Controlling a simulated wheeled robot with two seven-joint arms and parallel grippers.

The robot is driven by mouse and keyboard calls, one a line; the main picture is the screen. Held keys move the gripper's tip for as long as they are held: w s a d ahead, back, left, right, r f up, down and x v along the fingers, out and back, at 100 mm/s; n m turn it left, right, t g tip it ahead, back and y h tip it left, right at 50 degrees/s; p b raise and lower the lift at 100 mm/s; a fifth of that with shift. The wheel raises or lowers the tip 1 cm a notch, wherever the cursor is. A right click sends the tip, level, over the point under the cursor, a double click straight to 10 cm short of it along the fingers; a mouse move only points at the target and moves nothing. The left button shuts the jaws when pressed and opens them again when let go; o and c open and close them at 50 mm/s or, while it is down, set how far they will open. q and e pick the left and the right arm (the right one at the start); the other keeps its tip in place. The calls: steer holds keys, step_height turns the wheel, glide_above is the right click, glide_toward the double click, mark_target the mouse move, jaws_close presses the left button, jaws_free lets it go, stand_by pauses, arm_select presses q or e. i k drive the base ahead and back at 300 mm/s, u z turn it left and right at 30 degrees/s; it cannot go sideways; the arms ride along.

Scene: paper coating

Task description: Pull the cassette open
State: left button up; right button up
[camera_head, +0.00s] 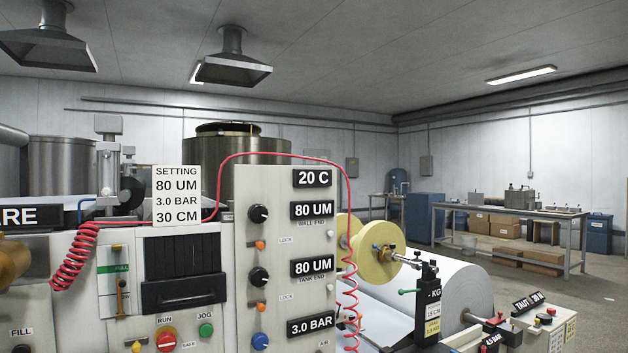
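A black, ribbed drawer-like unit (183,270) with a horizontal bar across its lower front sits in the pale machine panel, left of centre. It looks like the cassette, though no label on it names it. Its front appears to lie close to the panel, and its inside is hidden. Neither of my grippers shows in this view.
The control panel (290,240) with black knobs stands right of the unit. Red RUN (165,340) and green JOG (206,330) buttons lie below it. A coiled red hose (72,262) hangs at its left. A yellow-flanged spool (372,252) and white paper roll (450,295) are farther right.

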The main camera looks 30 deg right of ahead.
mark_target(166, 294)
steer(key=k, duration=0.6)
steer(key=u, duration=0.45)
steer(key=i, duration=1.55)
steer(key=z, duration=0.5)
